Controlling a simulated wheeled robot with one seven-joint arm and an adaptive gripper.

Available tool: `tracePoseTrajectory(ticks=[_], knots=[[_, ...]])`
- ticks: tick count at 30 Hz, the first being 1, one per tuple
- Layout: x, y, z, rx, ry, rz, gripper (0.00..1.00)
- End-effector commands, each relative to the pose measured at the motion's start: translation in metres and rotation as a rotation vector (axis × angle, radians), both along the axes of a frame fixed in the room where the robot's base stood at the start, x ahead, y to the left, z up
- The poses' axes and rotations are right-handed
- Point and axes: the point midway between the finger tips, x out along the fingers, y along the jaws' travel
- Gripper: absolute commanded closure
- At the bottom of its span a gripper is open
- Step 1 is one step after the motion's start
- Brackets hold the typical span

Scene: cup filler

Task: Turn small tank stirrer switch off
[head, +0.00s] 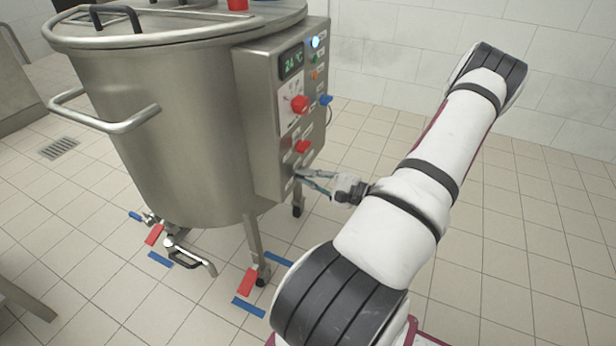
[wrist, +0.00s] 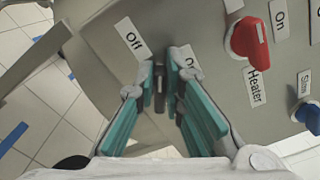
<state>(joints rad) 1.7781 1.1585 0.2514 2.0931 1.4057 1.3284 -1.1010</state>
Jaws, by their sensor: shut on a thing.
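The steel tank (head: 185,130) carries a control box (head: 262,120) on its right side. In the wrist view my gripper (wrist: 168,72), with teal finger pads, reaches the low part of the panel. Its fingertips are shut on a small grey switch (wrist: 160,84) between an "Off" label (wrist: 132,38) and a partly covered "On" label (wrist: 190,62). The fingers hide most of the switch, so its exact angle cannot be told. In the head view my gripper (head: 308,181) is at the box's lower edge, and the switch is too small to make out.
A red heater knob (wrist: 245,38) and a blue knob (wrist: 308,117) sit beside the gripped switch. The box also has a green display (head: 292,62) and a lit blue light (head: 315,42). Tank legs and an outlet pipe (head: 190,256) stand below. Open tiled floor lies to the right.

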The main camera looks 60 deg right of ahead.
Motion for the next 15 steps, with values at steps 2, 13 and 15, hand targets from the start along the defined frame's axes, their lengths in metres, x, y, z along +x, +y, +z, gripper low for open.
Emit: tracePoseTrajectory(ticks=[2, 13, 15], knots=[[-0.0006, 0.0006, -0.0035, -0.069, -0.002, 0.0, 1.0], [-0.0013, 0.0017, -0.0093, -0.368, -0.023, -0.001, 1.0], [-0.0013, 0.0018, -0.01, -0.408, -0.026, -0.001, 1.0]])
